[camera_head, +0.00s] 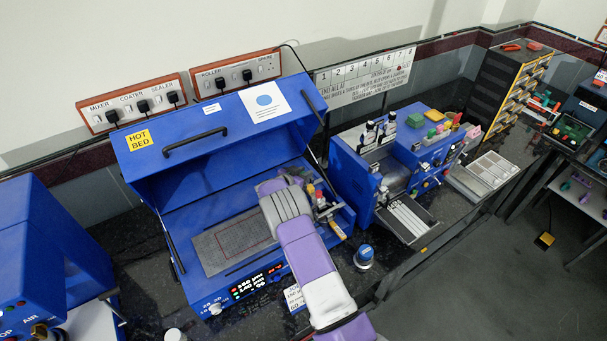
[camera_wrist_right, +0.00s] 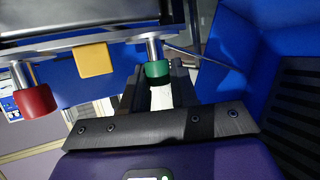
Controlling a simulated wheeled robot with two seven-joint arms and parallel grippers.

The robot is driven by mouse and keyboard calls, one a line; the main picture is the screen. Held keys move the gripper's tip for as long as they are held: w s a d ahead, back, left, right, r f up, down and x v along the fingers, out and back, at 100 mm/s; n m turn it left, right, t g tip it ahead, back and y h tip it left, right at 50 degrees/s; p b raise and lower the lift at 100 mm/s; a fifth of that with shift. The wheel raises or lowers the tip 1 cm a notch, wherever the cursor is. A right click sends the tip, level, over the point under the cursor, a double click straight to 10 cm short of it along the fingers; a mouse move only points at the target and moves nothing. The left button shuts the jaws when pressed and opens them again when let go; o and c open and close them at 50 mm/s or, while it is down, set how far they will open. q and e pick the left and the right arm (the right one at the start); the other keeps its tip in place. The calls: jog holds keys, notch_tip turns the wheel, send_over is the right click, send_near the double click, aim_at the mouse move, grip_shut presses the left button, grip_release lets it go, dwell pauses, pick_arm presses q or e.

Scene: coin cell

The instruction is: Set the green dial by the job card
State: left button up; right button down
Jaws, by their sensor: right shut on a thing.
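The green dial (camera_wrist_right: 157,70) sits on a metal stem in the right wrist view. My right gripper (camera_wrist_right: 157,88) has its dark fingers on either side of it and is shut on it. A red dial (camera_wrist_right: 34,100) on a similar stem is to the left, with a yellow block (camera_wrist_right: 93,60) between them. In the head view my right arm reaches over the open blue hot bed machine, its hand beside the red dial (camera_head: 310,188); the green dial cannot be made out there. A small white printed card (camera_head: 294,298), perhaps the job card, is partly hidden by my arm. My left gripper is not in view.
The blue lid (camera_head: 215,135) stands raised behind the bed. A red lit readout (camera_head: 257,283) is on the machine's front. A blue-capped jar (camera_head: 364,255) stands to the right, near another blue machine (camera_head: 350,180). Dark bench shows around the jar.

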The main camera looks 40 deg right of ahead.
jog(key=shift+f+m+g+b, duration=0.2)
jog(key=shift+m+g+b, duration=0.5)
jog(key=shift+g+b, duration=0.1)
jog(key=shift+m+g, duration=0.3)
jog(key=shift+g, duration=0.1)
jog(key=shift+r, duration=0.1)
jog(key=shift+s, duration=0.1)
jog(key=c, duration=1)
grip_release()
jog(key=shift+o, duration=0.2)
jog(key=b+v, duration=0.1)
jog(key=v, duration=0.6)
jog(key=shift+a, duration=0.3)
